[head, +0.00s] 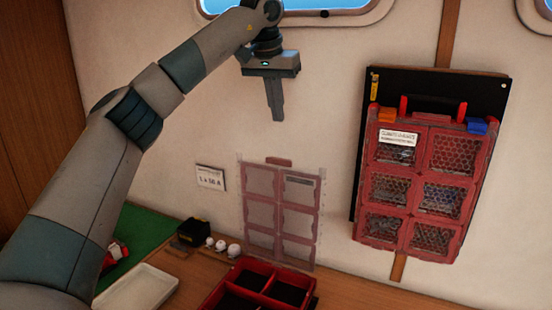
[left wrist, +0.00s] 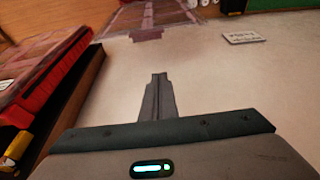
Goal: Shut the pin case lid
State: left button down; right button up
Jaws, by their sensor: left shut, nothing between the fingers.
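The pin case (head: 258,287) is a red tray with dark compartments on the bench at the bottom of the head view, partly cut off. Its lid (head: 281,212) is a clear panel with red frames and a red tab on its top edge. The lid stands open, upright behind the tray near the wall. Part of the lid also shows at the top of the left wrist view (left wrist: 147,18). My left gripper (head: 277,112) is shut and empty, pointing down above the lid and apart from it. My right gripper is not in view.
A red mesh-fronted case (head: 419,185) hangs on a black board (head: 487,92) at the right. A wall label (head: 210,177) is left of the lid. A black box (head: 193,232), white knobs (head: 220,245) and a white tray (head: 136,290) are left on the bench. The wall between is bare.

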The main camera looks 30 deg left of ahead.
pick_arm(q)
jog(key=shift+s+d+f, duration=0.1)
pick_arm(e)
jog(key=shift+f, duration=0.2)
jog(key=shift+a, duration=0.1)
